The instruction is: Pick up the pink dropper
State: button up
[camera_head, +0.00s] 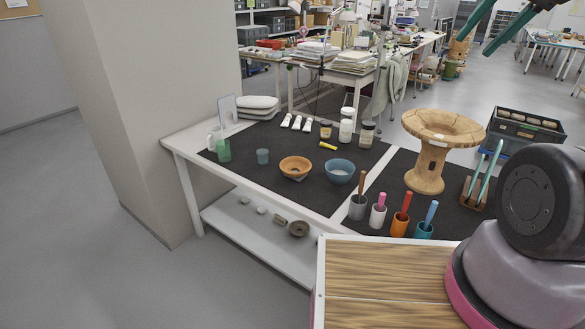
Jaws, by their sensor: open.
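The pink dropper (381,199) stands upright in a white cup (377,216), with only its pink upper part showing. The cup is in the front row on the table's dark mat, between a grey cup and an orange cup. Its lower part is hidden inside the cup. My gripper (472,47) shows at the top right edge, with two long teal fingers spread apart and nothing between them. It is well apart from the dropper, and its body is mostly out of view.
A grey cup (357,207) with a brown handle, an orange cup (399,225) and a teal cup (423,231) stand close by. A wooden stand (428,165) rises behind them. Bowls and jars are farther left. My arm covers the lower right.

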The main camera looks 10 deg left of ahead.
aim_at(382, 197)
jog(key=k, duration=0.25)
jog(key=j, duration=1.15)
jog(key=j+z, duration=0.25)
jog(key=z, duration=0.15)
jog(key=j+z, duration=0.3)
jog(key=z, duration=0.15)
jog(key=j+z, duration=0.25)
jog(key=z, duration=0.45)
